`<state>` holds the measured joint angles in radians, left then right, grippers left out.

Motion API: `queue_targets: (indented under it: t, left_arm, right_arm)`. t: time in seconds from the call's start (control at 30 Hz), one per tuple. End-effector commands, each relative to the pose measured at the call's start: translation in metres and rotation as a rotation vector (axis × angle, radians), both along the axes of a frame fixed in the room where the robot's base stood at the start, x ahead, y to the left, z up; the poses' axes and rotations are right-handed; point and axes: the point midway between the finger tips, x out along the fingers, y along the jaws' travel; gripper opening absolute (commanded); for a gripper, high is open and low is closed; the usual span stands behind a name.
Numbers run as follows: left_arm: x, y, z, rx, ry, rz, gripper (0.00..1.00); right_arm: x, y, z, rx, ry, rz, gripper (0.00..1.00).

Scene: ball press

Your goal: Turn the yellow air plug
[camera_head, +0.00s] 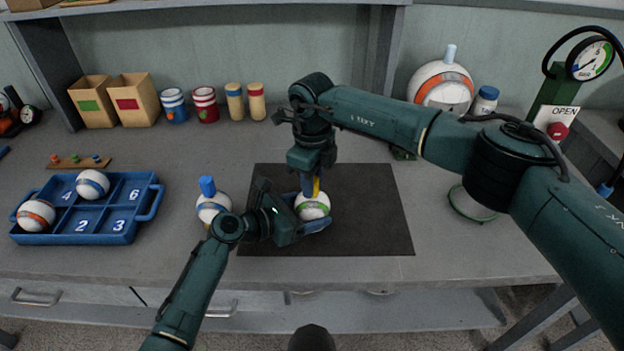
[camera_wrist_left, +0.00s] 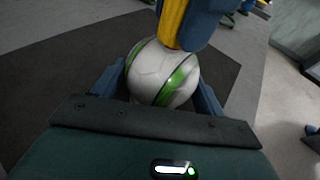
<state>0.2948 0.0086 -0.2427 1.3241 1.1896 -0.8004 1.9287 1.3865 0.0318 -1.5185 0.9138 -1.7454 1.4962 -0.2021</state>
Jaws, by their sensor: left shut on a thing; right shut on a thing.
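A white ball with green stripes (camera_head: 312,206) is on the dark mat, and my left gripper (camera_head: 306,211) is shut around its sides. The left wrist view shows the ball (camera_wrist_left: 160,75) between my left gripper's two blue fingers. The yellow air plug (camera_head: 316,187) stands at the top of this ball. My right gripper (camera_head: 314,183) reaches down from above and is shut on the plug. In the left wrist view the yellow plug (camera_wrist_left: 173,22) shows beside a blue finger of my right gripper; its lower end by the ball is partly hidden.
The dark mat (camera_head: 375,225) has free room to the right. A white ball with a blue plug (camera_head: 213,205) stands left of the mat. A blue numbered tray (camera_head: 104,227) holds two balls at the left. Boxes, cans and a gauge stand (camera_head: 556,95) line the back.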

Motion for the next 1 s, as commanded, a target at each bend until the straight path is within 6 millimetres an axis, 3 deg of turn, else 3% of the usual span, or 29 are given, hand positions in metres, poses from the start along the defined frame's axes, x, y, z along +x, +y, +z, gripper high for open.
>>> queue_targets:
  t: [0.03, 1.0]
  left_arm:
    - [-0.0014, 0.0021, -0.0063, 0.009, 0.009, 0.002, 0.57]
    - [-0.0022, 0.0027, -0.0083, 0.013, 0.012, 0.002, 0.57]
  right_arm:
    - [-0.0001, 0.0018, 0.0035, 0.004, -0.001, -0.043, 0.01]
    - [0.0004, 0.0018, 0.0042, 0.004, 0.0, -0.945, 0.01]
